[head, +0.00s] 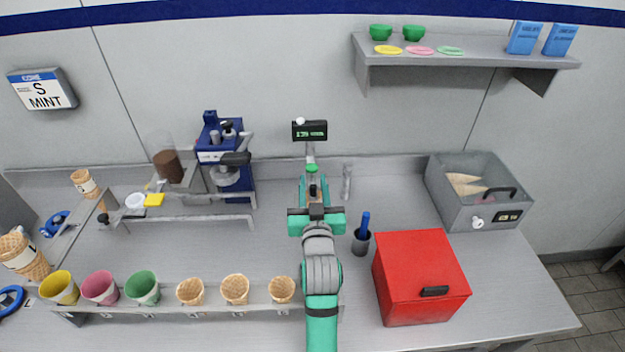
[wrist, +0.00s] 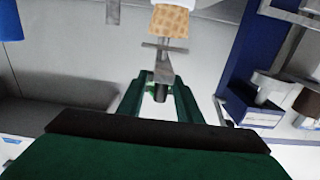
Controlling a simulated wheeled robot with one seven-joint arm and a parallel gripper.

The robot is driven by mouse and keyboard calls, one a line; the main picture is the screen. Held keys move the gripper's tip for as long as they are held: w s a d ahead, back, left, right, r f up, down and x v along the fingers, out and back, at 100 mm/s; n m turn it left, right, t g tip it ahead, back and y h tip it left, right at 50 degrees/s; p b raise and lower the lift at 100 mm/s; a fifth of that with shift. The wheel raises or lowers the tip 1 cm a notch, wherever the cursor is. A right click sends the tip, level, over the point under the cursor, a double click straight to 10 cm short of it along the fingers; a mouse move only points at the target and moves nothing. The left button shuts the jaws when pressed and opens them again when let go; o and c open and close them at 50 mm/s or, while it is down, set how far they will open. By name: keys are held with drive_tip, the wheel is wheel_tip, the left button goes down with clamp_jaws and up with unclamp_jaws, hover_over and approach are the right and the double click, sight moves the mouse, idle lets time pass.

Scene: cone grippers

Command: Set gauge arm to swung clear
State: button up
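The gauge is probably the stand with a small black display (head: 310,131) on a grey post, behind my gripper in the head view. A green knob (head: 312,168) shows low on this post. My gripper (head: 314,186) is in front of it and partly hides it. In the wrist view my two dark green fingers (wrist: 160,88) stand apart, with a dark round end (wrist: 160,94) of a grey bar (wrist: 163,65) showing between them. Contact cannot be told. A waffle-patterned piece (wrist: 170,20) shows at the bar's other end. Which part is the gauge arm is unclear.
A blue machine (head: 210,140) stands to the left. A pen cup (head: 361,241) and a red box (head: 420,278) are close on the right. A grey bin (head: 455,210) stands at the back right. A rack of cones (head: 235,289) runs along the front left.

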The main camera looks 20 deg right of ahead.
drive_tip(key=shift+x, duration=1.1)
clamp_jaws()
